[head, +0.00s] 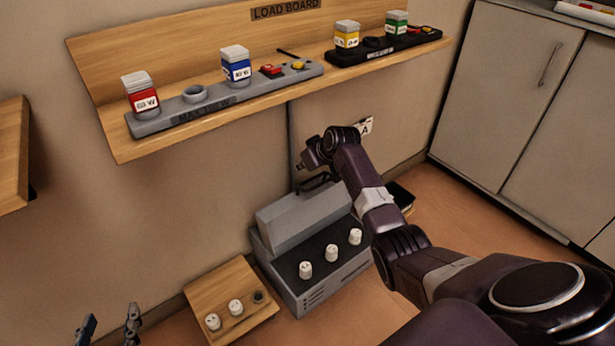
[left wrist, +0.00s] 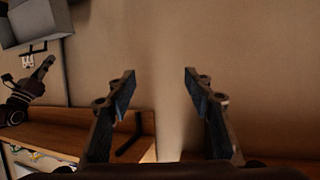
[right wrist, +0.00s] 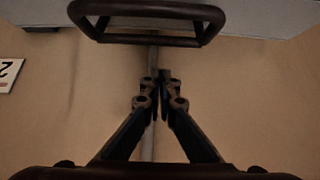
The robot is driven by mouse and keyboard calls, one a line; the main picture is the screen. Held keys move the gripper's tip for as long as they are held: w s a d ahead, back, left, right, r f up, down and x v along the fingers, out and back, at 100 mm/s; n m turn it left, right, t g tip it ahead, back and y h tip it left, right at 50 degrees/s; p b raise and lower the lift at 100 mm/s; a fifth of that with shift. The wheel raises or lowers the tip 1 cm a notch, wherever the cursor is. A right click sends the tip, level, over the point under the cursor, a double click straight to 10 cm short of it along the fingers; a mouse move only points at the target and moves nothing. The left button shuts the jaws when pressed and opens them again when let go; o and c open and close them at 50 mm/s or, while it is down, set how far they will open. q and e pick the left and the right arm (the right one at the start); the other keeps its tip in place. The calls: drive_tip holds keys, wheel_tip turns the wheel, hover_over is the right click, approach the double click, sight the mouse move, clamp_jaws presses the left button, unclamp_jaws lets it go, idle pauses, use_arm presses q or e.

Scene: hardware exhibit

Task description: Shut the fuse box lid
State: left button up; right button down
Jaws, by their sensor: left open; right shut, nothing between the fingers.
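The grey fuse box (head: 318,288) stands on the floor against the wall, with several vents on its front. Its grey lid (head: 300,220) is raised at the back, and a dark handle (head: 315,182) is on the lid's upper edge. In the right wrist view the handle (right wrist: 148,38) is just ahead of my right gripper (right wrist: 160,82), which is shut and empty. In the head view my right gripper (head: 300,166) is above the handle, near the wall; I cannot tell if they touch. My left gripper (head: 109,322) is open and empty at the lower left, away from the box.
Three white fuses (head: 331,252) stand in the box. A wooden tray (head: 240,275) with two more sits left of it. A wall shelf (head: 350,87) with jars is above. A grey cabinet (head: 500,100) stands right. My right arm passes over the box's right side.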

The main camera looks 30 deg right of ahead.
sight(308, 180)
drive_tip(key=shift+s+d+f, duration=0.1)
drive_tip(key=shift+s+f, duration=0.15)
drive_tip(key=shift+s, duration=0.55)
drive_tip(key=shift+s+d+f, duration=0.1)
drive_tip(key=shift+s+f, duration=0.15)
drive_tip(key=shift+s, duration=0.5)
use_arm(q)
drive_tip(key=shift+w+d+r+t, duration=0.1)
drive_tip(key=shift+w+r+t, duration=0.1)
drive_tip(key=shift+r, duration=0.2)
drive_tip(key=shift+w+d+r+t, duration=0.1)
drive_tip(key=shift+w+r+t, duration=0.1)
drive_tip(key=shift+r, duration=0.2)
drive_tip(key=shift+s, duration=0.1)
use_arm(e)
drive_tip(key=shift+s, duration=0.1)
